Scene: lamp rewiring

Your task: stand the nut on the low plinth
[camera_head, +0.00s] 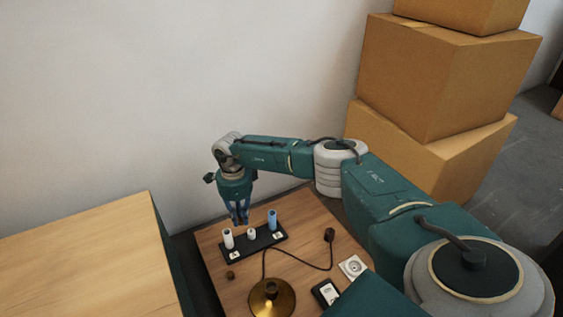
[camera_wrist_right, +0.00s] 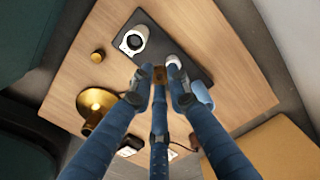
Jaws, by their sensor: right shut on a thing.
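My right gripper (camera_head: 240,220) hangs pointing down over a dark base plate (camera_head: 241,248). In the wrist view its fingers are shut on a small brown-gold piece (camera_wrist_right: 160,76), which I take to be the nut. It is held above the plate, beside the top of the short white plinth (camera_wrist_right: 173,62), apart from it as far as I can tell. That low plinth (camera_head: 251,235) stands mid-row between a taller white post (camera_head: 228,240) and a blue post (camera_head: 272,220). The nut cannot be made out in the head view. My left gripper is not in view.
On the wooden table (camera_head: 213,262) are a brass lamp base (camera_head: 271,298), a small brass knob (camera_head: 230,275), a cord with a dark plug (camera_head: 330,235), a white socket (camera_head: 353,267) and a black-and-white device (camera_head: 326,293). Cardboard boxes (camera_head: 430,75) stand behind right.

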